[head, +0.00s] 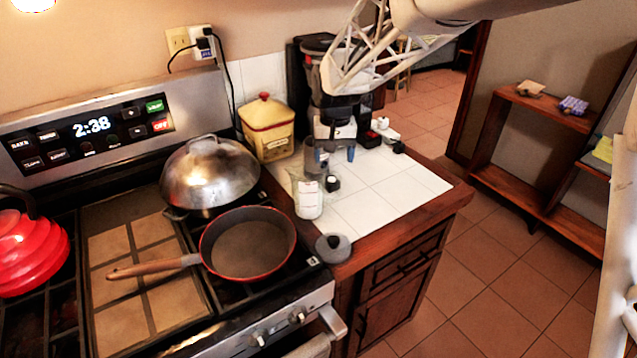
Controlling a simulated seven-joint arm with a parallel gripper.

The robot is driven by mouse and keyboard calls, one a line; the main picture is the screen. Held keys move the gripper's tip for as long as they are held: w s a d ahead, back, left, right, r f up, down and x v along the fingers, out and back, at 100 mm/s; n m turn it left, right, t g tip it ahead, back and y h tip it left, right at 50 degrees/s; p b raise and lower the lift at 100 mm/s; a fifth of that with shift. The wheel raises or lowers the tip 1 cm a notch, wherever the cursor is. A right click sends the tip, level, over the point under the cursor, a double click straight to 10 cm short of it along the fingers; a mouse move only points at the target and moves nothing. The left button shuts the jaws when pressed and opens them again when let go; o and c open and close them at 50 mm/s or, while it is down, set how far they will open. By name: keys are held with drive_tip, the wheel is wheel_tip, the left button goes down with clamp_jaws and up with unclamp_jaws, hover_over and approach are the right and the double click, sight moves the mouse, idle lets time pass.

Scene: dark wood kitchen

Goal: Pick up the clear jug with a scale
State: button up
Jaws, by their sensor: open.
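The clear jug with a scale (308,196) stands upright on the white tiled counter, just right of the stove, in the head view. It is see-through, with red and white markings on its side. My gripper (334,132) hangs over the back of the counter, behind and above the jug and a little to its right. It is open and apart from the jug.
A red-rimmed pan (250,245), a lidded metal pot (209,172) and a red kettle (28,250) are on the stove. A yellow canister (267,128) stands behind the jug. A grey round object (333,248) sits in front. The counter's right side (410,190) is clear.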

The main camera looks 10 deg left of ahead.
sight(334, 172)
drive_tip(key=shift+f, duration=1.35)
drive_tip(key=shift+d+f, duration=0.1)
drive_tip(key=shift+f, duration=2.5)
drive_tip(key=c, duration=1.2)
